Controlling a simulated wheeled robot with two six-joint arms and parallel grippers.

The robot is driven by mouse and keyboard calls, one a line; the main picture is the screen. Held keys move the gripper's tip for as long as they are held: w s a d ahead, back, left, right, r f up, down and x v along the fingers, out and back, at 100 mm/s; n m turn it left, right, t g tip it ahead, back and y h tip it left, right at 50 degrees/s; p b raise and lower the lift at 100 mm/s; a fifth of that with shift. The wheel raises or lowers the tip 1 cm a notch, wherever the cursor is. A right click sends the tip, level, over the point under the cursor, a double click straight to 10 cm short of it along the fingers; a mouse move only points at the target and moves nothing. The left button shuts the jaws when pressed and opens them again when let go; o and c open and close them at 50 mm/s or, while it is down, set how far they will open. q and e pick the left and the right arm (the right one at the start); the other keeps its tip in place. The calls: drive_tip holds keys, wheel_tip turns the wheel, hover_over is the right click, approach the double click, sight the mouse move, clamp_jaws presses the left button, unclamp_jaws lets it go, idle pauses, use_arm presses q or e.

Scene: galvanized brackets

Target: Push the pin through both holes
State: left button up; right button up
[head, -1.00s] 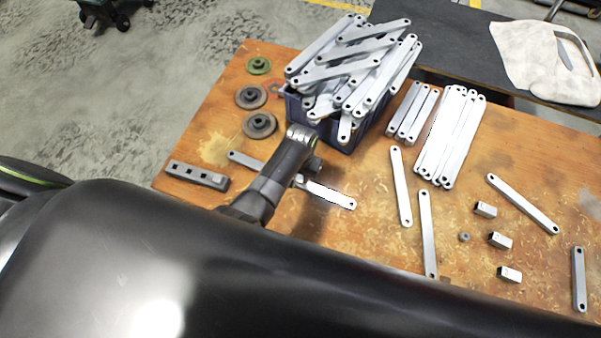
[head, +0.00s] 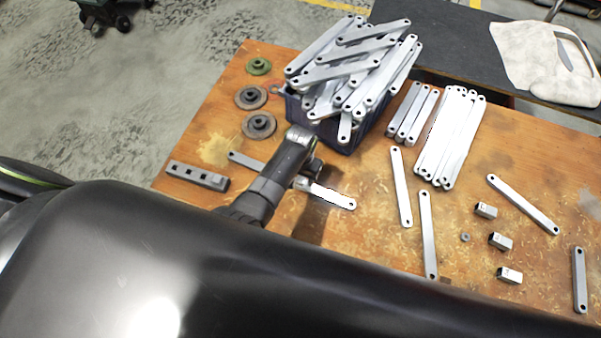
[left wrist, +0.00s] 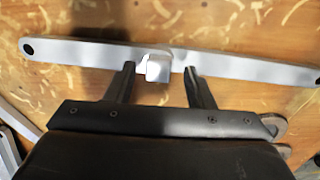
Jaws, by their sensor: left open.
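Two flat galvanized brackets lie nearly end to end on the wooden table. In the left wrist view, the left bracket (left wrist: 80,51) and the right bracket (left wrist: 250,68) meet near the middle; in the head view, their ends show on either side of my left arm. A small bright metal piece, seemingly the pin (left wrist: 157,68), stands at the joint. My left gripper (left wrist: 160,72) is open, with one finger on each side of it, apparently not touching. Both holes at the joint are hidden. In the head view, my left gripper (head: 310,172) is mostly hidden behind its arm.
A dark blue bin (head: 345,132) heaped with brackets stands just behind the arm. Round flanged parts (head: 259,125) and a block with square holes (head: 197,176) lie at left. Loose brackets (head: 401,186) and small metal blocks (head: 500,241) lie at right, with bare table between them.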

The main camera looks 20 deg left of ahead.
use_arm(q)
wheel_tip(320, 180, up, 17)
drive_tip(key=p, duration=0.4)
drive_tip(key=shift+r, duration=0.2)
idle(0.4)
